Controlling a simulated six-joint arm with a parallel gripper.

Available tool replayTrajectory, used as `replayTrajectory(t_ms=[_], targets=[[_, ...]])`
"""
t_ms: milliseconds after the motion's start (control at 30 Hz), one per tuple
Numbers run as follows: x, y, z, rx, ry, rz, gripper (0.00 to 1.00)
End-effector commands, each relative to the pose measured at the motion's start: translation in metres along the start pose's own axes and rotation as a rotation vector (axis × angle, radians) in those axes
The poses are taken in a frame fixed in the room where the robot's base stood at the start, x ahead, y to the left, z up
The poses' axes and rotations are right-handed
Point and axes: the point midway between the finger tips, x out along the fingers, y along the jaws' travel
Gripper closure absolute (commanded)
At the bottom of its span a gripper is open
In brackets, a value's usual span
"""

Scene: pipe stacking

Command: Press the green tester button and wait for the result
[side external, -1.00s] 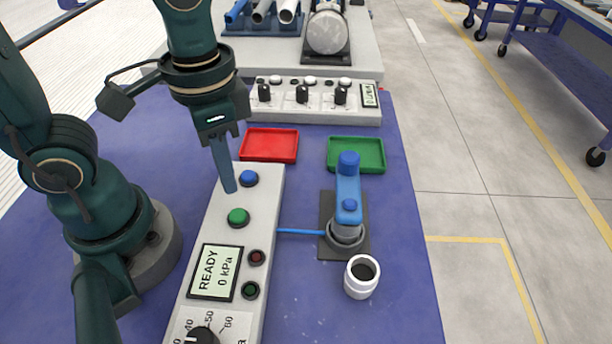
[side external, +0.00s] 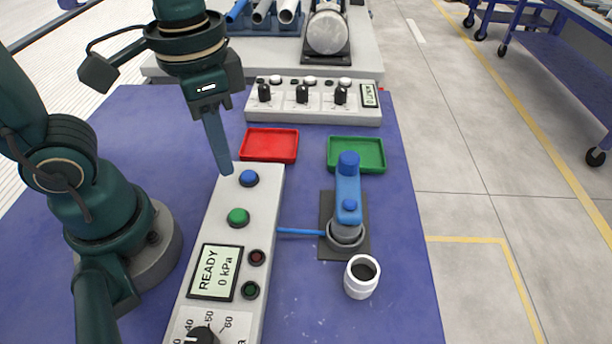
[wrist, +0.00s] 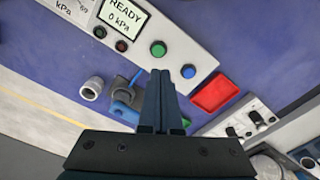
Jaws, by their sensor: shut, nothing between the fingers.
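The green tester button (side external: 238,217) is on the top of the pale tester box (side external: 222,243), between a blue button (side external: 249,178) and the display (side external: 215,271), which reads READY and 0 kPa. It also shows in the wrist view (wrist: 158,48). My gripper (side external: 228,170) is shut and empty, pointing down near the far end of the box, beyond and above the green button, apart from it. In the wrist view its closed fingers (wrist: 160,75) point toward the area by the green and blue buttons. The exact height above the box is hard to tell.
A blue pipe fixture (side external: 348,200) stands right of the box, joined to it by a blue hose (side external: 300,232). A white pipe fitting (side external: 362,277) stands in front. Red (side external: 269,145) and green (side external: 356,154) trays lie behind. A control box (side external: 315,117) sits further back.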

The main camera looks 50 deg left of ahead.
Motion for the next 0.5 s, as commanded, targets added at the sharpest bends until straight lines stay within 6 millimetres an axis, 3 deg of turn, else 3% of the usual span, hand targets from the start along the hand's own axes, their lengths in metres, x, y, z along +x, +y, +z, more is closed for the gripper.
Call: replayTrajectory(t_ms=[233,500], targets=[[-0.018,-0.021,0.004,-0.137,0.228,-0.023,1.00],[-0.021,-0.035,0.004,-0.233,0.437,-0.060,1.00]])
